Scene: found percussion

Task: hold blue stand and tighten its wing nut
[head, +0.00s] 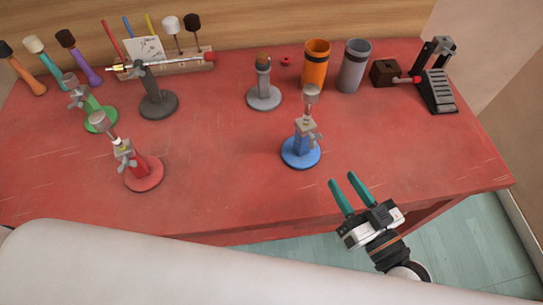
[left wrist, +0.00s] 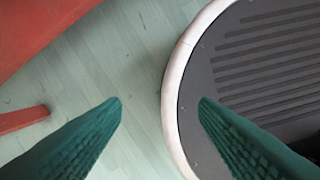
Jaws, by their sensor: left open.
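The blue stand (head: 301,154) stands upright on the red table, right of its middle and towards the front edge. It has a round blue base, a short blue post and a grey clamp on top holding a grey-headed piece. Its grey wing nut (head: 317,138) sticks out on the right side of the post. My right gripper (head: 342,179) is open and empty, below and right of the blue stand, at the table's front edge, apart from the stand. My left gripper (left wrist: 160,102) shows only in the left wrist view, open and empty above the floor. The blue stand is not in that view.
A red stand (head: 143,176), a green stand (head: 101,122), a dark grey stand (head: 158,105) and a light grey stand (head: 264,98) stand around the red table (head: 225,165). An orange cup (head: 315,68) and a grey cup (head: 353,70) stand behind. Clear tabletop lies around the blue stand.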

